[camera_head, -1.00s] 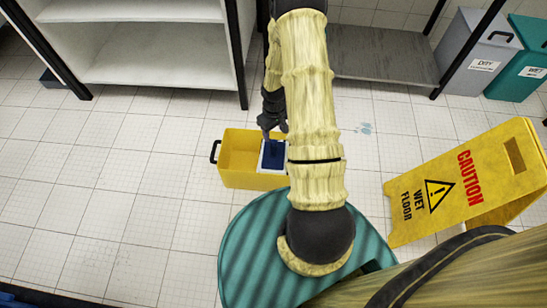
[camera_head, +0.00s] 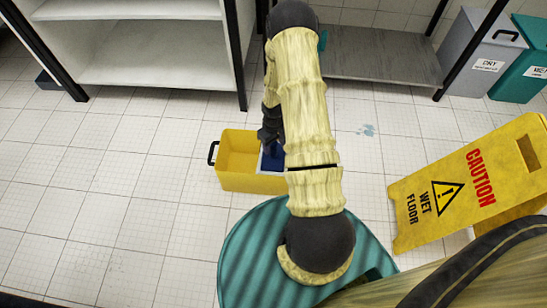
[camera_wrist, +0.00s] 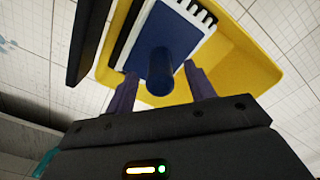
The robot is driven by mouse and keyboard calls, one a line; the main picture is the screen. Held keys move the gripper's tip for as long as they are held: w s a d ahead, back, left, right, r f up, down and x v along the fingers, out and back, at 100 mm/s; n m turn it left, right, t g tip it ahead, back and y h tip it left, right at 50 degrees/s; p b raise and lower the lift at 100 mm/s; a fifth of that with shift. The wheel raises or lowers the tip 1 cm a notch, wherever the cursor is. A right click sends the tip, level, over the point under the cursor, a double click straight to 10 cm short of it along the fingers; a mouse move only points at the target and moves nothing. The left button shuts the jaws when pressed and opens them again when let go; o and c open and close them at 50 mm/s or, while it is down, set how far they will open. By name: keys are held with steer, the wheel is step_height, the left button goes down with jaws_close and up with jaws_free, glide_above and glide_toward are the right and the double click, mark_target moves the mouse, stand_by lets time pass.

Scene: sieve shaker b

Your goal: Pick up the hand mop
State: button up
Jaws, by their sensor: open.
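The hand mop has a blue body with a white fringed edge and a blue round handle. It lies in a yellow bucket (camera_head: 237,160), and its blue part (camera_head: 274,159) shows beside my arm in the head view. In the wrist view, the mop's blue body (camera_wrist: 172,30) is inside the yellow bucket (camera_wrist: 245,62), with its handle (camera_wrist: 160,72) pointing towards my gripper (camera_wrist: 163,88). The two fingers are open, one on each side of the handle, with visible gaps. In the head view, my gripper (camera_head: 272,138) is just above the mop, and my arm hides part of both.
A yellow wet floor sign (camera_head: 470,185) stands at the right. A white shelf (camera_head: 150,65) and a grey shelf (camera_head: 385,58) are behind. Grey (camera_head: 475,55) and teal (camera_head: 520,68) bins stand at the back right. Floor left of the bucket is clear.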

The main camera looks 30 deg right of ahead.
step_height(320, 180, down, 4)
steer(key=b, duration=0.2)
steer(key=shift+w+f+b, duration=0.1)
steer(key=shift+f+b, duration=0.15)
steer(key=shift+b, duration=0.15)
jaws_close()
